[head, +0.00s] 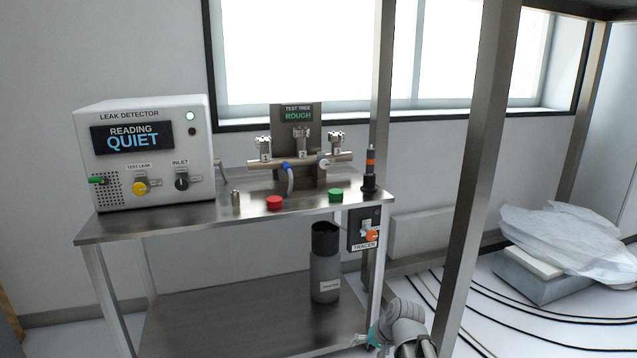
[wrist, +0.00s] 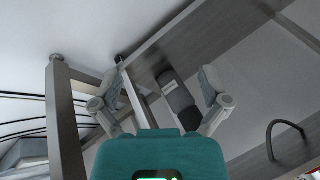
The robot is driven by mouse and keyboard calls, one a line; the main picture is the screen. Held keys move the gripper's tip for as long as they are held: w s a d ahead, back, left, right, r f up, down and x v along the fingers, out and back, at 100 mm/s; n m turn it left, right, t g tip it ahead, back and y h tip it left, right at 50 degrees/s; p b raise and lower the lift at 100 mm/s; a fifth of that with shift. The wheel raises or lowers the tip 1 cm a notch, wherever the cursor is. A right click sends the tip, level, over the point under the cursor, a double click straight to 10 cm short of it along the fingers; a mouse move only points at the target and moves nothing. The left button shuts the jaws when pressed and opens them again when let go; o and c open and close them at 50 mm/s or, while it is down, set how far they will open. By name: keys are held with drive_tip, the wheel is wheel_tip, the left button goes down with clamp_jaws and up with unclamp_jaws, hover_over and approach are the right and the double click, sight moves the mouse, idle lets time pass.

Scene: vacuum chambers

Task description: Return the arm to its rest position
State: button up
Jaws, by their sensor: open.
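My gripper (wrist: 158,80) is open in the wrist view. Its two grey fingers are spread wide on either side of the teal housing, with nothing held between them. In the head view, my arm is low at the bottom, right of the steel bench (head: 110,232). Only part of it shows there, with a bit of teal at its left side. Its fingertips are hard to make out there. In the wrist view, a dark grey cylinder (wrist: 176,92) appears beyond the fingers, apart from them.
The leak detector (head: 152,155) reads QUIET. The test tree (head: 298,158), red button (head: 274,202) and green button (head: 336,195) are on the bench. A tracer box (head: 357,227) hangs at its right end. A steel post (head: 470,190) rises right of my arm. Cables cross the floor.

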drive_tip(key=s+d+n+g+h+p, duration=0.15)
drive_tip(key=s+d+g+h, duration=0.3)
drive_tip(key=s, duration=0.55)
wheel_tip(320, 180, up, 37)
drive_tip(key=t+p, duration=0.1)
drive_tip(key=p, duration=3.6)
drive_tip(key=shift+w+n, duration=0.3)
drive_tip(key=shift+n, duration=0.15)
